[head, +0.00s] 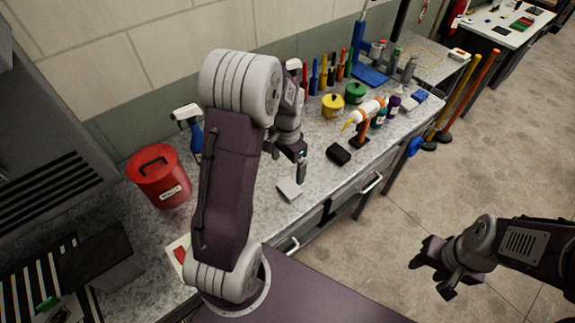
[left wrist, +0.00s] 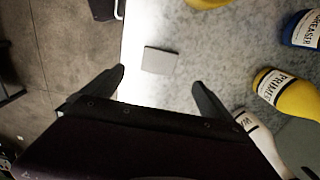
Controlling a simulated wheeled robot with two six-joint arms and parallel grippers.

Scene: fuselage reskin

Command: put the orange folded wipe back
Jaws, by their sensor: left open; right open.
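I cannot make out an orange folded wipe in either view. A flat light grey square (head: 289,189) lies on the speckled bench top (head: 262,212) near its front edge; it also shows in the left wrist view (left wrist: 159,61). My left gripper (head: 301,172) is over the bench, close behind and above the grey square. In the left wrist view its two fingers (left wrist: 157,80) are spread apart with nothing between them. My right gripper (head: 429,277) is open and empty over the floor, right of the bench.
A red lidded bin (head: 159,176) and a spray bottle (head: 188,130) stand at the bench's left. A black block (head: 339,153), yellow pot (head: 333,105), green pot (head: 355,92) and several bottles stand further right. The left wrist view shows a yellow primer bottle (left wrist: 288,92) near the gripper.

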